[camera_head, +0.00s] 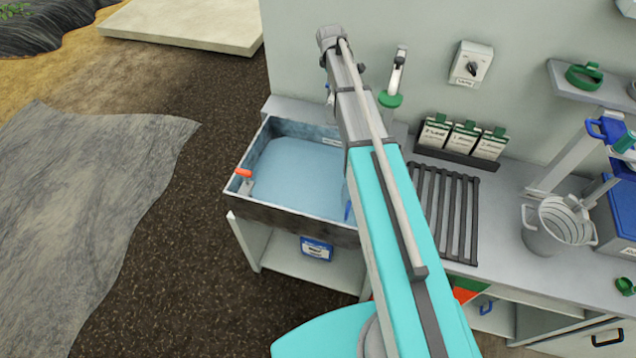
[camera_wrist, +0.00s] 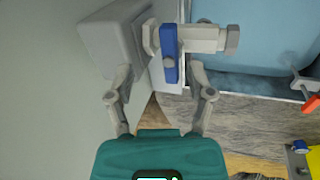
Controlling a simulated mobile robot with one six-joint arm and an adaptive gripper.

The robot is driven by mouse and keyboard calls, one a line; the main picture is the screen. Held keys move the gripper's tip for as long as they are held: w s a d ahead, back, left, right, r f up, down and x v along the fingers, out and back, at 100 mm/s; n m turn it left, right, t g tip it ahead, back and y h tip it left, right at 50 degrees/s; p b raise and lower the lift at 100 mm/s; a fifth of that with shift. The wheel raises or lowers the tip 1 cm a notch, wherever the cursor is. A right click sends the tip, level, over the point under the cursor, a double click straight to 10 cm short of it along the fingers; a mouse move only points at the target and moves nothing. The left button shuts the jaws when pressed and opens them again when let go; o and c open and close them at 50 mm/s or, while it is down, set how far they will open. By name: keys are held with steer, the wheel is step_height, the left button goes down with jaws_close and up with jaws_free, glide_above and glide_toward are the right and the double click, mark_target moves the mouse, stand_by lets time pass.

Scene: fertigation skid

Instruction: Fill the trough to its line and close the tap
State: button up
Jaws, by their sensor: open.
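The grey trough (camera_head: 290,227) stands at the left end of the bench against the wall, with blue water (camera_head: 300,178) inside. Its fill line cannot be made out. An orange-red piece (camera_head: 244,173) sits at its left rim. In the wrist view, the tap (camera_wrist: 205,39) has a pale body and a blue lever (camera_wrist: 169,54), with the trough water (camera_wrist: 262,45) to its right. My gripper (camera_wrist: 160,78) is open, its two fingers on either side of the lever's lower end; contact cannot be told. No stream is visible. My arm hides much of the tap area in the head view.
A green-based nozzle (camera_head: 392,98) and a switch box (camera_head: 471,63) are on the wall right of my arm. Several green-topped packets (camera_head: 463,138) stand behind a dark rack (camera_head: 445,210). A metal bucket (camera_head: 545,228) and blue box (camera_head: 616,215) are farther right.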

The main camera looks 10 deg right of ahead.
steer(key=shift+r+p, duration=1.5)
steer(key=shift+r, duration=0.25)
steer(key=shift+s+f, duration=0.1)
steer(key=s+a+f+m+g+b, duration=0.1)
steer(key=s+a+f+m+b, duration=0.2)
steer(key=s, duration=0.8)
steer(key=s+a+f+m+g+y+b, duration=0.1)
steer(key=s+f+m+b, duration=0.3)
steer(key=s, duration=0.7)
steer(key=s+a+f+m+y+b, duration=0.1)
steer(key=s+a+f+m+b, duration=0.3)
steer(key=s, duration=0.7)
steer(key=shift+a+f+g+b, duration=0.3)
steer(key=shift+f+g+b, duration=0.15)
steer(key=shift+f, duration=0.3)
